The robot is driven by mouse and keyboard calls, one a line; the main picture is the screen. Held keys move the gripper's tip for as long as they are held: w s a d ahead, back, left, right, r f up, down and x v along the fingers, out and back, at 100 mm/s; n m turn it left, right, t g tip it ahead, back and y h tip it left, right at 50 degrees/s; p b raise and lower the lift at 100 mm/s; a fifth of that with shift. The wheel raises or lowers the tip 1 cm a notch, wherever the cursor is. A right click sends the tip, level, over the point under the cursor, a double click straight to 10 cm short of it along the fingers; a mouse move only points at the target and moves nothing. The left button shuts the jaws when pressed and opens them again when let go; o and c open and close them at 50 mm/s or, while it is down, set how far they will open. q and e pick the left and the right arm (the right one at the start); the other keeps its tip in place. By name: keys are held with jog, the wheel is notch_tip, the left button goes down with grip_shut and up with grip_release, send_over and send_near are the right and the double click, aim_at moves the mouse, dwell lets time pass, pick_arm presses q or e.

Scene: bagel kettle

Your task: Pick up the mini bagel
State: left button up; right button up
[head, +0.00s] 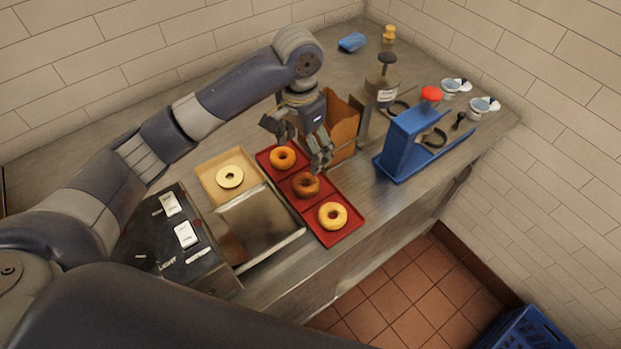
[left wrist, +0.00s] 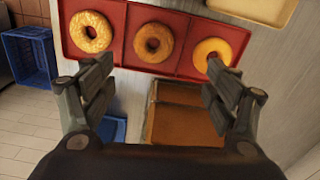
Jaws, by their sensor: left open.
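Three ring-shaped bagels lie in a row on the red tray (head: 351,237): an orange one (head: 282,158) at the back, a browner one (head: 305,185) in the middle and a yellow one (head: 332,215) in front. A paler, flatter ring (head: 230,177) lies on a tan square tray (head: 207,185). I cannot tell which is the mini bagel. My left gripper (head: 297,152) is open and empty above the back part of the red tray. In the left wrist view, the brown bagel (left wrist: 153,43) shows ahead, between the open fingers (left wrist: 160,72). My right gripper is not in view.
A metal pan (head: 258,225) and a black switch panel (head: 170,235) are left of the red tray. An open brown box (head: 343,125) stands close behind the gripper. A blue press (head: 405,145) with a red knob stands to the right. The counter's front edge is near the tray.

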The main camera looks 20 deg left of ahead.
aim_at(306, 181)
pick_arm(q)
jog(key=f, duration=0.2)
jog(key=s+f+p, duration=0.1)
jog(key=f, duration=0.1)
jog(key=shift+d+f, duration=0.1)
jog(key=shift+f, duration=0.7)
jog(key=shift+w+f+p, duration=0.1)
jog(key=shift+f+p, duration=0.25)
jog(key=f, duration=0.1)
jog(key=f+p, duration=0.1)
jog(key=f, duration=0.1)
jog(key=shift+d+f, duration=0.25)
jog(key=shift+f, duration=0.45)
jog(key=shift+c, duration=0.2)
jog(key=c, duration=1)
